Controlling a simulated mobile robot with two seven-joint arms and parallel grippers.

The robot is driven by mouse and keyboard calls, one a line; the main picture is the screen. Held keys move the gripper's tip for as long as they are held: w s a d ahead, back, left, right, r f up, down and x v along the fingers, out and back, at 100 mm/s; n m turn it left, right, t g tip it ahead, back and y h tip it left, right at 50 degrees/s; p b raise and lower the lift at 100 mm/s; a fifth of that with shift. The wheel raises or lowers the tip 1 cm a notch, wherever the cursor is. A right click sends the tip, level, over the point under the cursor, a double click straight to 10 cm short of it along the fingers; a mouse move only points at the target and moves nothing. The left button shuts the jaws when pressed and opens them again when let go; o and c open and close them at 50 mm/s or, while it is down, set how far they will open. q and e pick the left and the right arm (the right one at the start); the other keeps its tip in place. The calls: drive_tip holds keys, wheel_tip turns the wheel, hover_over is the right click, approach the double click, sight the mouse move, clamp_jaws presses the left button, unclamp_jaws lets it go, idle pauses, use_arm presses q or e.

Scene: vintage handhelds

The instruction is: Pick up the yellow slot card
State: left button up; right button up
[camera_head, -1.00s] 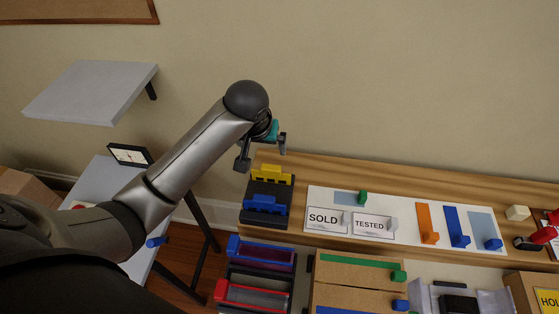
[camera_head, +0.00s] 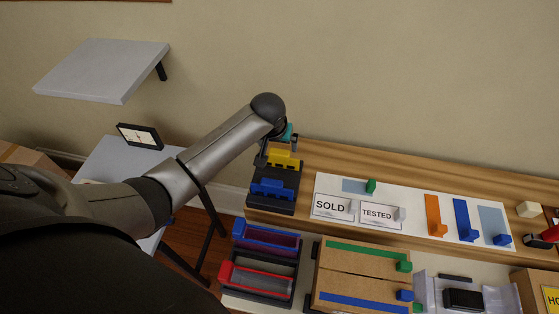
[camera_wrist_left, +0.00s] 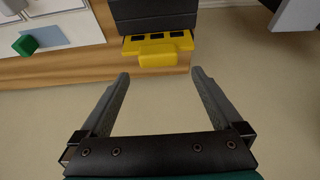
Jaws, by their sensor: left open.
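The yellow slot card (camera_head: 284,158) stands in the back of a dark slotted holder (camera_head: 284,207) on the wooden counter, behind a blue card (camera_head: 270,188). In the left wrist view the yellow card (camera_wrist_left: 158,47) shows just beyond the fingertips, roughly centred between them. My left gripper (camera_head: 278,146) is open and empty, at the yellow card's back edge in the head view; it also shows in the left wrist view (camera_wrist_left: 160,74) with its two fingers wide apart. I cannot tell its exact height above the card. My right gripper is not in view.
A white mat (camera_head: 410,226) with SOLD and TESTED signs and orange and blue pieces lies right of the holder. Blue and red bins (camera_head: 266,240) stand in front. A grey shelf (camera_head: 105,68) is on the wall at left.

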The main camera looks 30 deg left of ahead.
sight(279, 152)
use_arm(q)
drive_tip(key=x, duration=0.3)
drive_tip(key=shift+s+d+f, duration=0.15)
drive_tip(key=shift+b+x, duration=0.3)
drive_tip(key=shift+x, duration=0.45)
drive_tip(key=c, duration=1)
